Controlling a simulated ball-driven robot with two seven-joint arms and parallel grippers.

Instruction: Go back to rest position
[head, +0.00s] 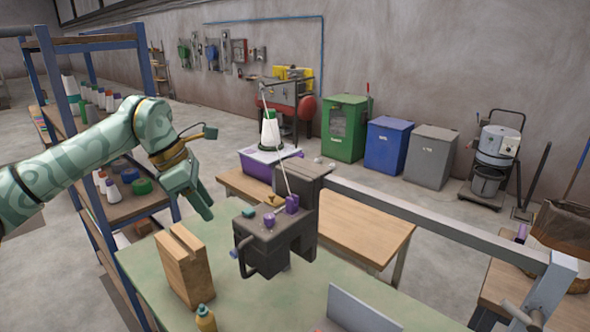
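My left arm, pale green with swirl markings, comes in from the left edge. My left gripper (204,208) hangs tilted down in the air, in front of the blue shelf rack and up-left of the dark bench machine. I see it from the side, so the gap between its fingers is unclear. No object shows in it. My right gripper is out of view.
A blue shelf rack (68,100) stands close behind my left arm. A long grey beam (435,218) runs right. Bins stand along the wall.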

